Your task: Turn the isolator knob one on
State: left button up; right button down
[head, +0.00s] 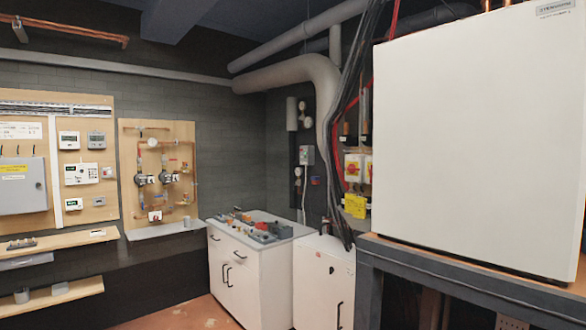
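The left isolator (352,168) shows nearly whole. The right isolator (368,169) is partly hidden by the white unit's edge. I cannot tell which one is isolator one, and the knob positions are too small to read. A yellow label (355,206) is below them. Neither of my grippers is in view.
A large white unit (475,140) stands on a grey metal frame (470,275) at the right. A white cabinet (250,280) and a lower white box (322,280) stand against the back wall. Dark cables (335,120) hang beside the isolators. Open floor (185,315) shows at lower left.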

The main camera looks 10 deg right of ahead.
aim_at(352, 168)
jog(key=u, duration=0.25)
jog(key=i, duration=1.45)
jog(key=z, duration=0.6)
jog(key=i, duration=0.8)
jog(key=z, duration=1.45)
jog(key=i, duration=0.55)
jog(key=z, duration=0.4)
